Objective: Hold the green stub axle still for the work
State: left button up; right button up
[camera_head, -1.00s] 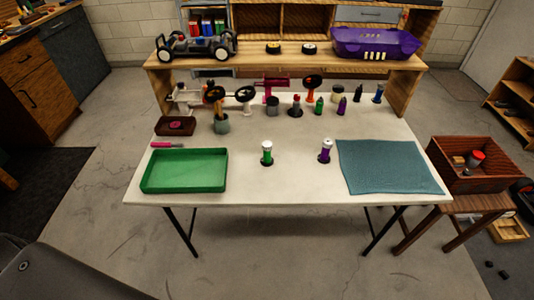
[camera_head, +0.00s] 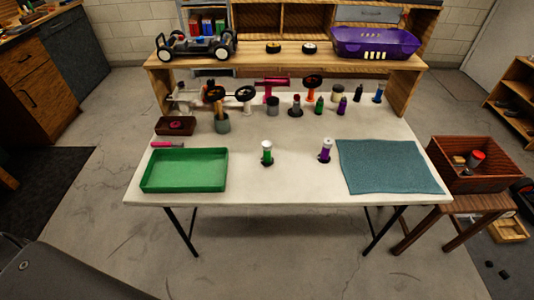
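A small upright green piece with a white top, which looks like the green stub axle (camera_head: 267,152), stands on a dark round base near the middle of the white table (camera_head: 285,185). A similar purple piece with a white top (camera_head: 325,150) stands upright on its own dark base to its right. Neither of my grippers shows in the head view, and nothing touches the green piece.
A green tray (camera_head: 185,187) lies at the table's left front and a teal mat (camera_head: 388,167) at the right. Several bottles and tools stand along the back, below a wooden shelf (camera_head: 285,63) with a car chassis (camera_head: 196,47) and a purple body shell (camera_head: 375,42). The table's front middle is clear.

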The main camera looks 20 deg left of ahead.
aim_at(267, 145)
jog(key=k, duration=0.5)
jog(key=u, duration=1.8)
jog(key=i, duration=0.9)
jog(key=z, duration=2)
jog(key=i, duration=0.15)
jog(key=u, duration=0.2)
